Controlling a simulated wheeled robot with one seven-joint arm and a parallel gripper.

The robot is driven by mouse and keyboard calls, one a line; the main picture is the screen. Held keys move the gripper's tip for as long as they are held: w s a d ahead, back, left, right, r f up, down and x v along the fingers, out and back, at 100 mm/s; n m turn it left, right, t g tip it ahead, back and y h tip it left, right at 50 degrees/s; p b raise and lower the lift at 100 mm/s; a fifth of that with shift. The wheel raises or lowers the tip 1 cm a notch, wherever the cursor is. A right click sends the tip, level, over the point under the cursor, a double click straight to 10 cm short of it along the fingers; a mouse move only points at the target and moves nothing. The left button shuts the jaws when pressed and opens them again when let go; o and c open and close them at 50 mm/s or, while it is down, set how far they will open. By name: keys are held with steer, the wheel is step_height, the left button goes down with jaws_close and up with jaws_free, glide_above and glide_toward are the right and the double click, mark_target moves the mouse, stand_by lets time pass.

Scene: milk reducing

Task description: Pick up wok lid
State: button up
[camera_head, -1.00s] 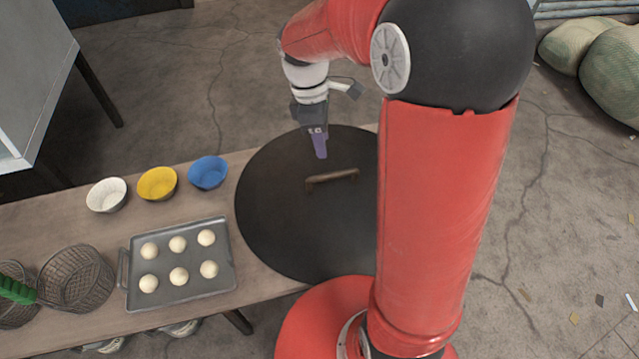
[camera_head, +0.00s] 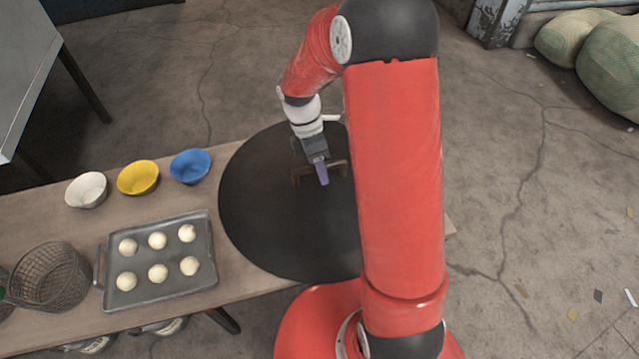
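The wok lid (camera_head: 265,225) is a large dark round disc on the right part of the table. Its brown bar handle (camera_head: 335,168) stands up near the middle of the lid. My gripper (camera_head: 322,174) points down at the handle, with its purple finger overlapping the handle in the picture. I cannot tell whether it touches the handle or whether the fingers are open or shut. My red arm hides the right part of the lid.
A tray (camera_head: 207,245) of several dough balls lies left of the lid. White (camera_head: 87,190), yellow (camera_head: 138,178) and blue (camera_head: 190,167) bowls stand behind it. A wire basket (camera_head: 50,277) is at the left.

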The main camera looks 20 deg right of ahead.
steer(key=shift+c, duration=0.4)
jaws_close()
steer(key=shift+r, duration=0.1)
